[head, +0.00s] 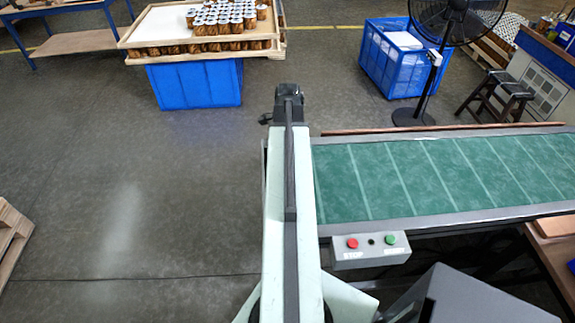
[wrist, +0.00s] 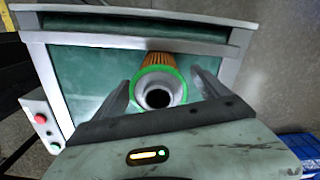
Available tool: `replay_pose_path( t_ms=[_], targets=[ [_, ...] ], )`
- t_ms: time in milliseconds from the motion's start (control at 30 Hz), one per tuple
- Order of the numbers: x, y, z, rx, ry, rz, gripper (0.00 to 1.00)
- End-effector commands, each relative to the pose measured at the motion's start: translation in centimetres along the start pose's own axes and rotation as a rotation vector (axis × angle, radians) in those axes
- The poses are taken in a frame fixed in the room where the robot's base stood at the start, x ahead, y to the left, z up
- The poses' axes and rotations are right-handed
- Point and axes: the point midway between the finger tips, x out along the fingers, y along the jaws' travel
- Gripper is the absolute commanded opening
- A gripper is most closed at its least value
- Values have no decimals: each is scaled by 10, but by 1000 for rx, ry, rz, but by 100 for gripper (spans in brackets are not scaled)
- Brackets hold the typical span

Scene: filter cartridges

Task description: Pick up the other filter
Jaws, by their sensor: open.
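In the wrist view a filter (wrist: 172,76) with a bright green end ring, orange pleats and a dark round hole in a pale centre is on the green conveyor belt. My gripper (wrist: 163,78) is open, with one dark finger on each side of the filter. The fingers look apart from its sides; I cannot tell how far down they reach. In the head view my arm's end shows near the conveyor's left end, but its fingers and this filter are hidden there.
The green conveyor (head: 440,178) runs right, with a control box (head: 371,250) with red and green buttons on its near side. Several filters (head: 222,20) stand on a tray (head: 165,24) above a blue bin (head: 195,84). A fan (head: 446,20) stands by another blue crate (head: 375,65).

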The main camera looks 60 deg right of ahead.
Motion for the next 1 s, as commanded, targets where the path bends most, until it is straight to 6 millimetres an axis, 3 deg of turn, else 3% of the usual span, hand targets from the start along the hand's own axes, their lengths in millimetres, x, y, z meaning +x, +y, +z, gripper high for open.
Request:
replay_pose_path(
  t_ms=[33, 267, 500, 533, 833, 1000],
  targets=[
    [12, 0, 0, 0, 0, 0, 85],
    [8, 0, 0, -1, 0, 0, 85],
    [8, 0, 1, -1, 0, 0, 18],
    [8, 0, 1, -1, 0, 0, 15],
    [-2, 2, -6, 0, 0, 0, 14],
    [-28, 12, -38, 4, 0, 0, 14]
  ],
)
